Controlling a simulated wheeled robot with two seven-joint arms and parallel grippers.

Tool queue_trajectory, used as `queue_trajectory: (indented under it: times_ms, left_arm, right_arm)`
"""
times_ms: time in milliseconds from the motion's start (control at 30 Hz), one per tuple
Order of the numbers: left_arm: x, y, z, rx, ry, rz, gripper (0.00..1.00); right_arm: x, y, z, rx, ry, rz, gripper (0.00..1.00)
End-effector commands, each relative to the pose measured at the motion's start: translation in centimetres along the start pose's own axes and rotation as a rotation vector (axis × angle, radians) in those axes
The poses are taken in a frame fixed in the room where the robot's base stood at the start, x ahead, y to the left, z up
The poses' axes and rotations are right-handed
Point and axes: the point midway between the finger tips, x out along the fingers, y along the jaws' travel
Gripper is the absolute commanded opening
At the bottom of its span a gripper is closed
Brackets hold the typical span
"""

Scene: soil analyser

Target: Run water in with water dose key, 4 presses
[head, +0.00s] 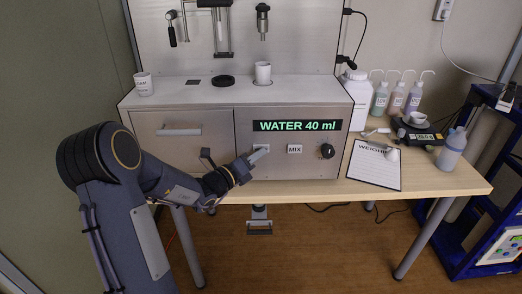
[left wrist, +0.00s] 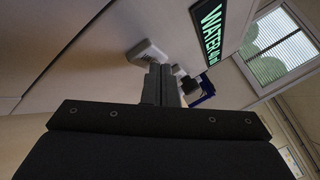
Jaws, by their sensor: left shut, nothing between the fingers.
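The soil analyser (head: 200,150) stands on the table, and its display (head: 297,126) reads "WATER 40 ml" in green. The same display (left wrist: 209,30) shows at the top of the left wrist view. My left gripper (head: 259,154) is shut and empty, with its fingertips at a pale key (head: 262,147) below the display's left end. The fingers hide part of that key, and its label cannot be read. In the left wrist view the shut fingers (left wrist: 160,85) point at a pale key (left wrist: 146,52); I cannot tell if they touch it. My right gripper is not in view.
Right of my gripper are a MIX key (head: 294,149) and a black knob (head: 327,151). A white cup (head: 263,72) stands on the analyser's top. A clipboard (head: 374,166) and several bottles occupy the table's right side. A drawer (head: 182,138) is at left.

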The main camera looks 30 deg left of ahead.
Motion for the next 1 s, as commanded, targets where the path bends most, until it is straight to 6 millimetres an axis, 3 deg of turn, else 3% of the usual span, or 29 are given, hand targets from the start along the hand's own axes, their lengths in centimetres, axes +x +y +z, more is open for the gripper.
queue_trajectory:
  times_ms: [1000]
  left_arm:
    - [-1.2,-0.9,-0.8,0.000,-0.002,0.000,0.00]
  right_arm:
    - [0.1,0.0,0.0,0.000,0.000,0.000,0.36]
